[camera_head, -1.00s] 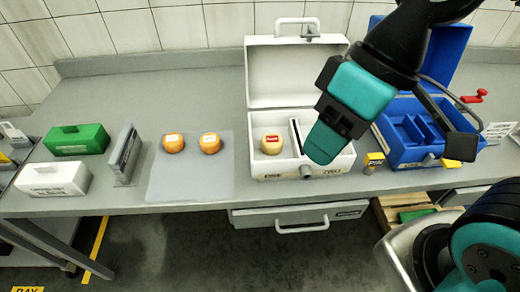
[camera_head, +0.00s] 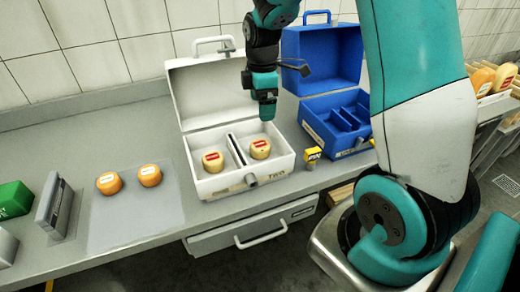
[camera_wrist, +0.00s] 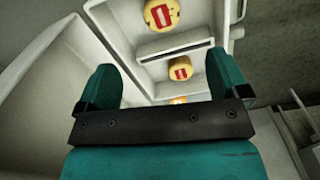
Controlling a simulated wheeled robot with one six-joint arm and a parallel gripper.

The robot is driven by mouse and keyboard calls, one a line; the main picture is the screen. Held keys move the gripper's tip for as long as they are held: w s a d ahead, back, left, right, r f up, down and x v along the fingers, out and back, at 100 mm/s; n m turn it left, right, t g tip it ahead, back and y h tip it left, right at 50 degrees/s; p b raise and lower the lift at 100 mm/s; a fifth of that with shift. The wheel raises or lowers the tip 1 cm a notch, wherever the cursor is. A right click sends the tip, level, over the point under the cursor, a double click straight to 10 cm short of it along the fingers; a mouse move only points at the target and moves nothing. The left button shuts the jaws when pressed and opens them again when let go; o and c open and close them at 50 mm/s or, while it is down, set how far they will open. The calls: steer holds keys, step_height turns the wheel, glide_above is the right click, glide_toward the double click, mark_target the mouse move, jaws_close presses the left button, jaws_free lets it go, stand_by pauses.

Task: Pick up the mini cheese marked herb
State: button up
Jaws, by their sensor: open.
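Two pale yellow mini cheeses with red labels sit in the open white case (camera_head: 222,188), the left one (camera_head: 212,161) and the right one (camera_head: 260,148) on either side of a divider. Two orange mini cheeses with pale labels, left (camera_head: 109,183) and right (camera_head: 149,175), lie on a grey mat (camera_head: 135,225). No label is readable, so I cannot tell which is herb. My gripper (camera_head: 266,108) is open and empty above the right part of the case. The wrist view shows red-labelled cheeses (camera_wrist: 162,14) and (camera_wrist: 180,69) beyond my fingers (camera_wrist: 163,82).
The white case's raised lid (camera_head: 205,90) stands behind. A grey upright holder (camera_head: 58,205) and green box (camera_head: 14,200) are left.

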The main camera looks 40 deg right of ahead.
mark_target(261, 144)
step_height(261, 144, down, 9)
steer(key=shift+f+p, duration=0.2)
steer(key=shift+p, duration=0.6)
steer(key=shift+a+f+p, duration=0.1)
steer(key=shift+f+p, duration=0.9)
steer(key=shift+f, duration=1.75)
steer(key=c, duration=1)
